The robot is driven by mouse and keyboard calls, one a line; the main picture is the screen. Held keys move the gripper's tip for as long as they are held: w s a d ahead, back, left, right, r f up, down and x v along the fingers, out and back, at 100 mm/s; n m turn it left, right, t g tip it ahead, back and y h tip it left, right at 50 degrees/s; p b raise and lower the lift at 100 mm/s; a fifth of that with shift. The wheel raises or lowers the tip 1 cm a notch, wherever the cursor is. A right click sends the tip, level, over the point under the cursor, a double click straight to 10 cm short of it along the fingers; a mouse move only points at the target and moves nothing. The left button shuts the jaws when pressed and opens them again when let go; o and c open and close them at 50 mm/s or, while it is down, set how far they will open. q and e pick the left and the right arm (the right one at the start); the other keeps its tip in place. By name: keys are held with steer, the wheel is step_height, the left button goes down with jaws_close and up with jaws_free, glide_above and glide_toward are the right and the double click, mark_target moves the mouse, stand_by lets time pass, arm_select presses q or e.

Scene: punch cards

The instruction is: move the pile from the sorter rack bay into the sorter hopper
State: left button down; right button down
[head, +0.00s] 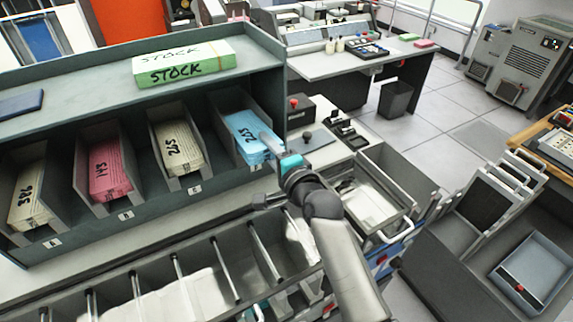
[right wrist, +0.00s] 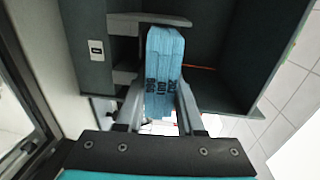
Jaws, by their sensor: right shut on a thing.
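The blue card pile (head: 247,136) lies in the rightmost bay of the sorter rack (head: 262,70). My right gripper (head: 268,144) reaches into this bay from the front right. In the right wrist view, the two fingers of the right gripper (right wrist: 160,92) are shut on the near part of the blue pile (right wrist: 165,58), one on each side. The pile's far end still lies within the bay walls. A grey open bin (head: 375,205) at the right end of the sorter may be the hopper; my right arm partly hides the area in front of it. My left gripper is not in view.
Other bays hold a cream pile (head: 176,148), a pink pile (head: 108,170) and another cream pile (head: 30,200). A green-and-white stock pile (head: 184,63) sits on the rack top. Sorter pockets (head: 205,270) with metal rods run below the rack. A blue-grey tray (head: 532,275) lies at right.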

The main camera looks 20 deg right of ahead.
steer(key=f+p+v, duration=0.2)
steer(key=p+v, duration=0.1)
steer(key=v, duration=1.5)
steer(key=shift+s+r+p, duration=0.2)
steer(key=shift+s+p, duration=0.15)
steer(key=shift+p, duration=0.05)
steer(key=shift+d, duration=0.1)
steer(key=t+b, duration=0.1)
steer(key=b, duration=0.2)
